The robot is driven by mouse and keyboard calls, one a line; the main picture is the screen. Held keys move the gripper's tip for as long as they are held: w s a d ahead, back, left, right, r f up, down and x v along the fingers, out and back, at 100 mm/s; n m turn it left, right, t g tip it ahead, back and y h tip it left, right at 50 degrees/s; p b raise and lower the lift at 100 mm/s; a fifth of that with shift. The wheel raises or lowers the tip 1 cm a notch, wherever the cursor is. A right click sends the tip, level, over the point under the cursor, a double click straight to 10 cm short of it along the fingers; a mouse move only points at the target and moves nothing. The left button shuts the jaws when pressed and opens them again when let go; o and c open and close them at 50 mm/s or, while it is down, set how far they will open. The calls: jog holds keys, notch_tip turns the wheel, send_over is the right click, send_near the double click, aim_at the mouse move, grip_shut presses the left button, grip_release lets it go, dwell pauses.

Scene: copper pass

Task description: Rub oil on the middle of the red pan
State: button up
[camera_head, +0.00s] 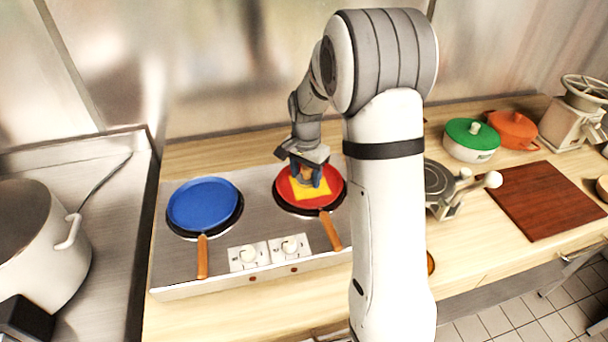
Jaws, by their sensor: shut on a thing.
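The red pan (287,187) sits on the right burner of the steel stove, its brown handle pointing to the front right. My gripper (307,180) is over the middle of this pan, pointing down. It is shut on a small brown thing, mostly hidden between the fingers. A yellow cloth or pad (312,190) lies under the fingertips, at the pan's middle. I cannot tell whether it is joined to the held thing. No oil can be made out on the pan's surface.
A blue pan (204,205) sits on the left burner of the stove (180,265). A large pot (35,240) stands at left. To the right are a waffle-iron-like device (440,182), a green-lidded pot (471,140), an orange pot (512,129), a grinder (572,120) and a cutting board (540,205).

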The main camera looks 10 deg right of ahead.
jog(key=shift+d, duration=0.5)
jog(key=shift+w+d, duration=0.1)
jog(key=shift+d, duration=0.65)
jog(key=shift+a, duration=1.7)
jog(key=shift+a+r+p, duration=0.1)
jog(key=shift+r+p, duration=2.05)
jog(key=shift+r, duration=1.95)
